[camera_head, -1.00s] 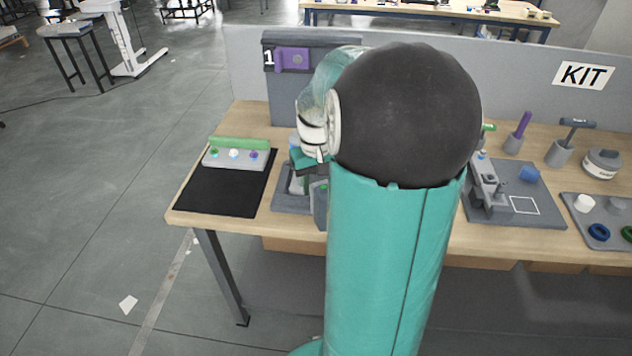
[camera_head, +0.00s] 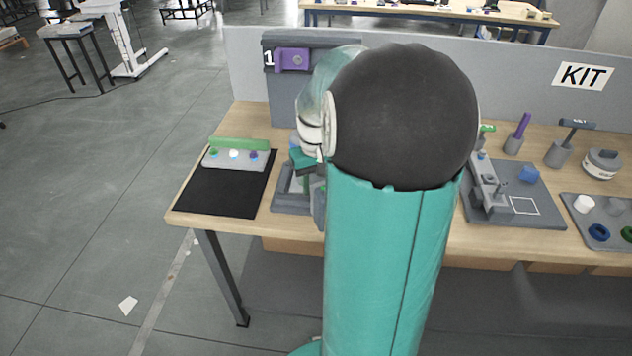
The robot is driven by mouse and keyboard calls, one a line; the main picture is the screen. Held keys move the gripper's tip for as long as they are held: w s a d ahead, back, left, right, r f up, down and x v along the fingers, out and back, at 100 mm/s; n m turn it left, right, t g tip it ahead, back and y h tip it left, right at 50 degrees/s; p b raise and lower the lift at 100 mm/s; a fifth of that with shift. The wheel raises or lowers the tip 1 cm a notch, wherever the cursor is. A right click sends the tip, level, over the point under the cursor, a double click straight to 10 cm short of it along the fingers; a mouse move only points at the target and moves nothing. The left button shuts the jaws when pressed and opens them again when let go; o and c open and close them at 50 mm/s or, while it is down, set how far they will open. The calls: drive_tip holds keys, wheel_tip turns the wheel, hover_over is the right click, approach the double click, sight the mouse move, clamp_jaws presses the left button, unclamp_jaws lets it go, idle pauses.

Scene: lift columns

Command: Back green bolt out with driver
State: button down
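My gripper is mostly hidden behind my own teal and black arm. Only a teal and grey wrist part (camera_head: 304,163) shows, over a grey fixture tray (camera_head: 290,208) on the table. I cannot see the fingertips or whether they hold anything. A grey block (camera_head: 235,163) at the left carries a small green spot (camera_head: 214,153), a white one and a purple one; they are too small to identify surely as bolts. A green bar (camera_head: 239,144) runs along its back. A purple-handled tool (camera_head: 523,124) and a dark T-handled tool (camera_head: 577,124) stand in grey holders at the right.
A black mat (camera_head: 225,195) covers the table's left end. A grey panel with a purple part (camera_head: 292,60) stands behind my arm. A grey plate with a clamp (camera_head: 530,214) and a tray of coloured rings (camera_head: 598,234) lie at the right.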

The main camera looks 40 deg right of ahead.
drive_tip(key=shift+r, duration=0.7)
idle(1.5)
drive_tip(key=shift+r, duration=2.45)
drive_tip(key=shift+r, duration=2)
